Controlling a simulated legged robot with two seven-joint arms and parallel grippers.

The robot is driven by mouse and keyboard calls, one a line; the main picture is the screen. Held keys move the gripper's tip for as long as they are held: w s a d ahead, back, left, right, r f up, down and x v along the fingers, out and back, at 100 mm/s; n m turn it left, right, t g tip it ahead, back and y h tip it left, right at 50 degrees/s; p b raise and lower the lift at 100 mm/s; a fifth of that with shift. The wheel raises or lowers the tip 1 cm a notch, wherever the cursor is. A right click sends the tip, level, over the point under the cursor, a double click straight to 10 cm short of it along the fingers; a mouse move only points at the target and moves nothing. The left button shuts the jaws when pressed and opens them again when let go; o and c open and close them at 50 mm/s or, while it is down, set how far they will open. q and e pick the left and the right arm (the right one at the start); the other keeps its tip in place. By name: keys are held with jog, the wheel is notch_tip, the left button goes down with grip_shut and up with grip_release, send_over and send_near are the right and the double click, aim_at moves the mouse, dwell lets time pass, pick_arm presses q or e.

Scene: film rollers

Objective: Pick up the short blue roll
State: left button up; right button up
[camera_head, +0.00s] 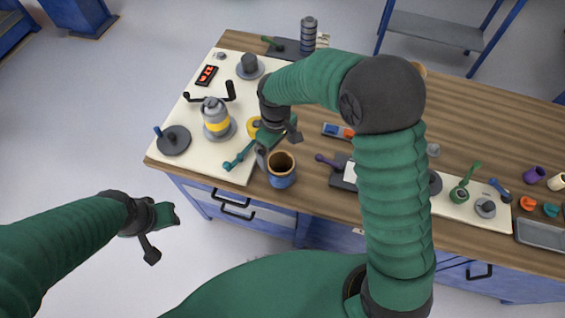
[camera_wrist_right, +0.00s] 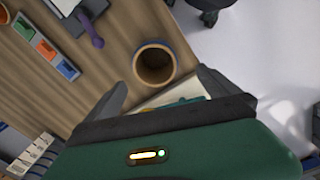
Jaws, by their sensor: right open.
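A blue cylinder with a brown, hollow top (camera_head: 281,174), like a mug or short roll, stands upright near the bench's front edge. In the right wrist view its round opening (camera_wrist_right: 154,65) lies just beyond the fingertips, towards the middle of the gap. My right gripper (camera_head: 279,146) is open and empty, just above and behind it; its fingers also show in the right wrist view (camera_wrist_right: 165,88). Small teal (camera_head: 551,210) and orange (camera_head: 527,203) pieces sit at the far right; I cannot tell if one is a roll. My left gripper (camera_head: 158,232) hangs over the floor, apart from the bench.
A white board (camera_head: 191,108) at left holds a grey-yellow canister (camera_head: 215,120) and a round dark base (camera_head: 173,140). A purple-handled tool (camera_head: 326,160) lies right of the blue cylinder. A tray (camera_head: 541,233) is at far right. My right arm hides part of the bench.

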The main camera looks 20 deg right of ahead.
aim_at(279, 158)
jog(key=f, duration=0.5)
jog(key=f+p, duration=0.1)
jog(key=f, duration=0.4)
jog(key=shift+w+d, duration=0.1)
jog(key=shift+d, duration=0.1)
jog(key=f, duration=0.4)
jog(key=shift+d+p, duration=0.35)
jog(key=shift+w+d+f, duration=0.15)
jog(key=shift+d, duration=0.1)
jog(key=shift+a, duration=0.5)
jog(key=c, duration=1)
jog(key=shift+d, duration=0.1)
jog(key=c, duration=0.5)
pick_arm(q)
jog(key=shift+v, duration=0.8)
pick_arm(e)
jog(key=shift+d, duration=0.2)
jog(key=shift+c, duration=0.3)
